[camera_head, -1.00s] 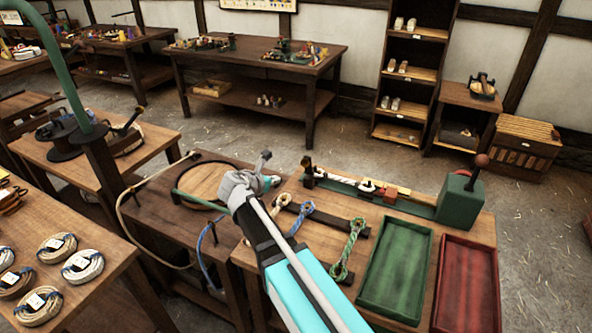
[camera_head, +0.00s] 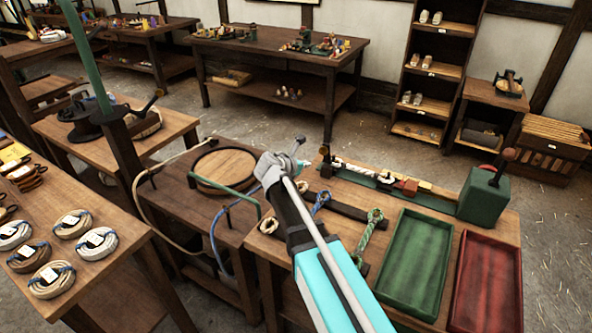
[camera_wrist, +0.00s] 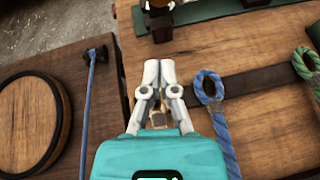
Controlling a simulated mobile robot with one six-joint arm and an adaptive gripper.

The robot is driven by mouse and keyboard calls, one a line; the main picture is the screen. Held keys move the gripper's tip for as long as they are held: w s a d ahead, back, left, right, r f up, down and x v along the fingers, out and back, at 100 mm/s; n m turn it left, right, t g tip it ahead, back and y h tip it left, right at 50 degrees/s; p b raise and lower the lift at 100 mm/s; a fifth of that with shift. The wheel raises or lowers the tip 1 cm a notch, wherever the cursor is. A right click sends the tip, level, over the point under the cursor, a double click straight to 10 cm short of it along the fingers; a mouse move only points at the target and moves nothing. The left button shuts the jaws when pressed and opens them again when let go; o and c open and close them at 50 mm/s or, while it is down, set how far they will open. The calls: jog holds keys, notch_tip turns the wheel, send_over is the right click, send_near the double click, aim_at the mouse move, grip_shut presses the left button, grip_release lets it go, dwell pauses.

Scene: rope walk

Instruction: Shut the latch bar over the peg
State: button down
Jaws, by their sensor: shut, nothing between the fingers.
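My gripper (camera_wrist: 159,75) is shut and empty, its two grey fingertips together in the wrist view. In the head view its grey wrist (camera_head: 272,166) is over the left end of the rope bench; the fingertips are hard to make out. A dark upright post (camera_head: 325,161) stands just beyond, at the left end of a green-based fixture on the bench. It also shows in the wrist view (camera_wrist: 159,22), ahead of the fingertips and apart from them. The fixture carries white rope, a red block (camera_head: 408,186) and pale wood. I cannot tell which parts are the latch bar and peg.
A green box (camera_head: 484,196) with a knobbed lever stands at the fixture's right end. Green (camera_head: 413,262) and red (camera_head: 487,283) trays lie in front. Looped blue (camera_wrist: 222,125) and green ropes lie near my gripper. A round wooden lid (camera_head: 226,170) is left.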

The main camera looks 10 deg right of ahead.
jog(key=b+x, duration=0.1)
jog(key=x, duration=0.1)
jog(key=shift+w+d+f, duration=0.15)
jog(key=shift+w+f, duration=0.05)
jog(key=shift+f, duration=0.05)
jog(key=shift+w+d+r+p, duration=0.4)
jog(key=shift+w+d, duration=0.2)
jog(key=shift+d, duration=0.1)
jog(key=shift+w+d+r+p, duration=0.35)
jog(key=shift+w+d, duration=0.25)
jog(key=shift+d, duration=0.1)
